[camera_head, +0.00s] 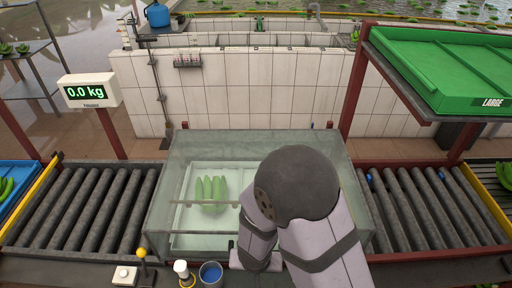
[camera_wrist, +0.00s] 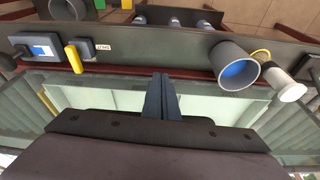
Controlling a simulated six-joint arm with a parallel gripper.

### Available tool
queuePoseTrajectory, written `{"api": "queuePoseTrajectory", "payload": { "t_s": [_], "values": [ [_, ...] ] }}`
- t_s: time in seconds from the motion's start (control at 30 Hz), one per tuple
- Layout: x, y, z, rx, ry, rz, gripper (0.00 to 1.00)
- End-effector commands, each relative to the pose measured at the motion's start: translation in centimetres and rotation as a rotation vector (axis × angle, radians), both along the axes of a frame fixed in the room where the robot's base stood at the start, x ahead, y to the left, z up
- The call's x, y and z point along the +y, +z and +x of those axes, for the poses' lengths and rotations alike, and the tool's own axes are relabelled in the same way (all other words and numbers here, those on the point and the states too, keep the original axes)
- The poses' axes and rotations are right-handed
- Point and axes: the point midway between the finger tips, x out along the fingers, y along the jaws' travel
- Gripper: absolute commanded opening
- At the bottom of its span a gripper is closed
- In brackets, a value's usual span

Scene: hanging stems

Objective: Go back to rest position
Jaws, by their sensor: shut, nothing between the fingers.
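My arm rises at the front right of the glass-walled tank in the head view, and its rounded grey joint hides part of the tank. My gripper (camera_wrist: 161,98) shows in the wrist view with its dark fingers together and nothing between them. It points toward the dark front ledge, over the tank's near side. A bunch of green bananas (camera_head: 211,189) lies in the tank (camera_head: 165,190), on its pale bottom, left of my arm.
Roller conveyors flank the tank on the left (camera_head: 85,208) and right (camera_head: 430,205). A scale display (camera_head: 90,91) reads 0.0 kg. A green tray marked LARGE (camera_head: 450,70) overhangs at upper right. A cup with blue inside (camera_head: 211,274) and a white bottle (camera_head: 183,272) stand on the front ledge.

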Motion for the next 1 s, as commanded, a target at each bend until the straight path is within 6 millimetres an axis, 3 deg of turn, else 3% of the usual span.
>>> {"api": "queuePoseTrajectory", "payload": {
  "t_s": [0.13,0.27,0.5,0.7,0.83,1.0],
  "values": [
    [0.2,0.8,-0.4,0.083,0.054,0.139,0.0],
    [-1.3,2.4,-1.3,0.147,0.102,0.201,0.0],
    [-8.0,5.3,-3.6,0.219,0.125,0.145,0.0],
    [-12.9,6.6,-5.6,0.26,0.098,0.047,0.0],
    [-14.3,7.0,-6.2,0.273,0.086,0.015,0.0],
    [-14.5,7.1,-6.3,0.275,0.084,0.008,0.0]
  ]
}}
